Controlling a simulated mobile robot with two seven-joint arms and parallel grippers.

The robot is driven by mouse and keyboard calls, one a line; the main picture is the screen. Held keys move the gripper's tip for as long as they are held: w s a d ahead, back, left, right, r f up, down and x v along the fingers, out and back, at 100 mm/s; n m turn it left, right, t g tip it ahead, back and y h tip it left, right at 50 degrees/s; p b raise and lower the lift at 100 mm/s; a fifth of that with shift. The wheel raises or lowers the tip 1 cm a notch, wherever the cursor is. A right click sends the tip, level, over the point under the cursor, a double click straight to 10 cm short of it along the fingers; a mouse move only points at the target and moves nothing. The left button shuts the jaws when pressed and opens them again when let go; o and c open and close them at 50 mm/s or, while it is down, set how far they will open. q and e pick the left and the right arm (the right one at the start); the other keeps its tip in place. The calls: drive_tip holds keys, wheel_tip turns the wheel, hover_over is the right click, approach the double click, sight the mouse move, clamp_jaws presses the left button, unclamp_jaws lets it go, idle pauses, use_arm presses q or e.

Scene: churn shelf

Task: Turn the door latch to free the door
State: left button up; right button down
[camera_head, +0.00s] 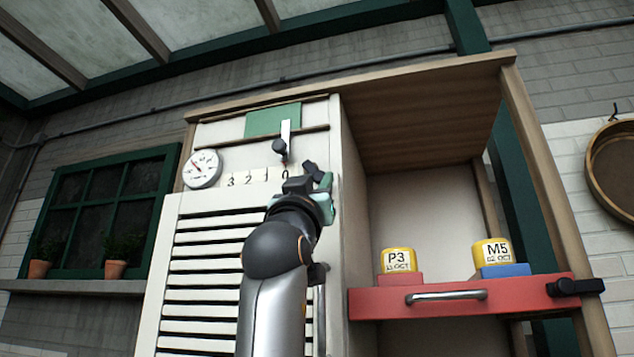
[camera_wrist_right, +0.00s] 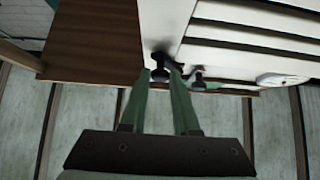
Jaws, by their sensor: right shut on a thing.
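The white slatted door (camera_head: 208,265) fills the lower middle of the head view and looks closed. My right gripper (camera_head: 319,180) is at its upper right corner, and my forearm covers part of the door. In the right wrist view the two green fingers (camera_wrist_right: 164,72) are shut on a dark latch knob (camera_wrist_right: 160,60) at the edge of the white cabinet. In the head view the dark latch piece (camera_head: 309,168) shows only partly beside the fingers, so its exact angle is unclear. My left gripper is in neither view.
Above the door are a dial gauge (camera_head: 202,169), number tiles (camera_head: 247,180) and a pale lever with a dark knob (camera_head: 285,140). To the right, a red drawer front (camera_head: 520,295) with a metal handle has yellow blocks P3 (camera_head: 398,260) and M5 (camera_head: 492,251) above it.

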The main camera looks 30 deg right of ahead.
wheel_tip(320, 180, up, 5)
drive_tip(key=s+d+n+t+y, duration=0.2)
drive_tip(key=n+t+y, duration=0.2)
drive_tip(key=n+y, duration=1.2)
drive_tip(key=shift+s+d+n+t, duration=0.15)
drive_tip(key=shift+s+n+t, duration=0.2)
drive_tip(key=shift+n, duration=1.85)
drive_tip(key=shift+f, duration=0.1)
drive_tip(key=c, duration=0.7)
unclamp_jaws()
drive_tip(key=shift+o, duration=0.2)
